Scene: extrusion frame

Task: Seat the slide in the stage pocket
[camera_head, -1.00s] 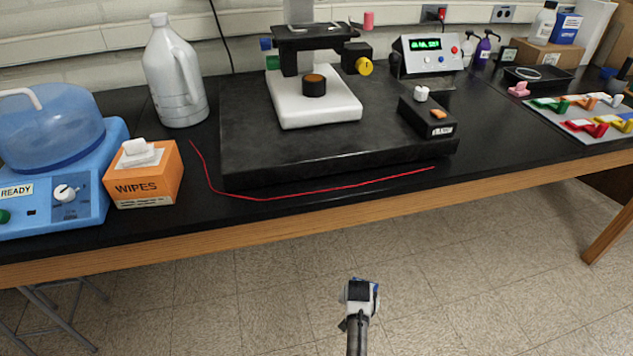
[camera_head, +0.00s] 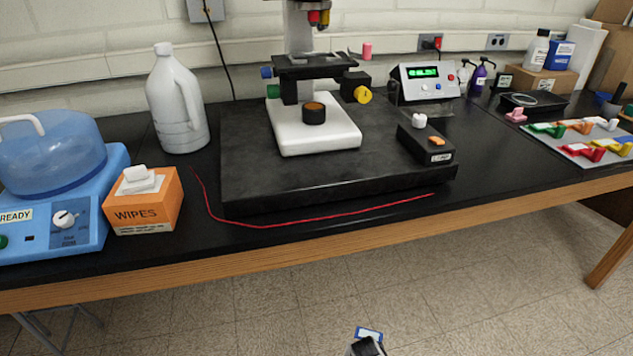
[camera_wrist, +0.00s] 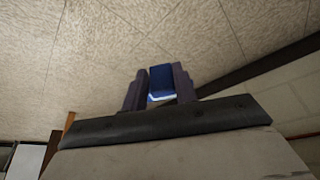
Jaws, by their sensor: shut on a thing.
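My gripper (camera_wrist: 160,88) is shut on a small slide (camera_wrist: 161,79), which shows a blue part and a pale edge between the two dark fingers in the wrist view. In the head view the blue-edged slide (camera_head: 369,333) shows at the bottom edge, in front of the bench and well away from the microscope. The microscope stage (camera_head: 308,69) is a dark plate above the white base (camera_head: 338,136). Its pocket cannot be made out clearly from here. Most of my gripper is cut off by the head view's lower edge.
The microscope stands on a thick black slab (camera_head: 245,170). A red cord (camera_head: 300,221) lies along the slab's front. A black box with knobs (camera_head: 428,143) sits right of the base. A wipes box (camera_head: 145,205), white jug (camera_head: 175,105) and blue centrifuge (camera_head: 95,215) stand left.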

